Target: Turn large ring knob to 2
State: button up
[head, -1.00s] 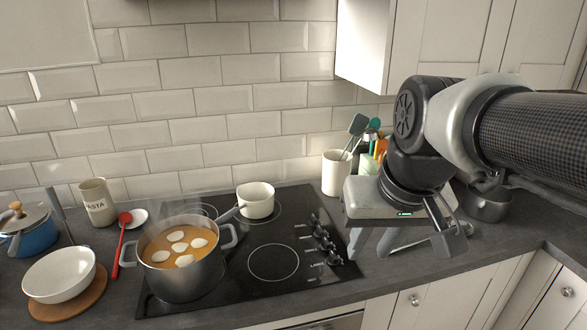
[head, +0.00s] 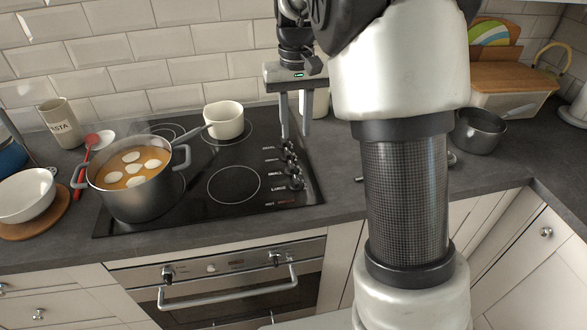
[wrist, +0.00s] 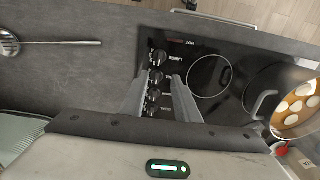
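The hob's control knobs stand in a row along the right side of its black glass. The knob beside the word LARGE (head: 295,183) is the nearest to the front edge; it also shows in the wrist view (wrist: 159,57). Its setting is too small to read. My gripper (head: 295,134) is open and empty, pointing down above the back end of the knob row. In the wrist view my gripper (wrist: 160,75) has its two fingers apart, with knobs showing between and beyond them. The large ring knob lies just past the fingertips there, apparently untouched.
A pot of orange soup (head: 137,176) stands on the hob's left, and a white saucepan (head: 224,120) at the back. The front right ring (head: 234,185) is bare. A grey saucepan (head: 480,131) stands on the right worktop. A slotted spoon (wrist: 12,43) lies beside the hob.

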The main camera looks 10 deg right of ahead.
aim_at(296, 179)
notch_tip(296, 179, down, 16)
jog(key=shift+r+b, duration=0.1)
jog(key=shift+b, duration=0.55)
grip_shut()
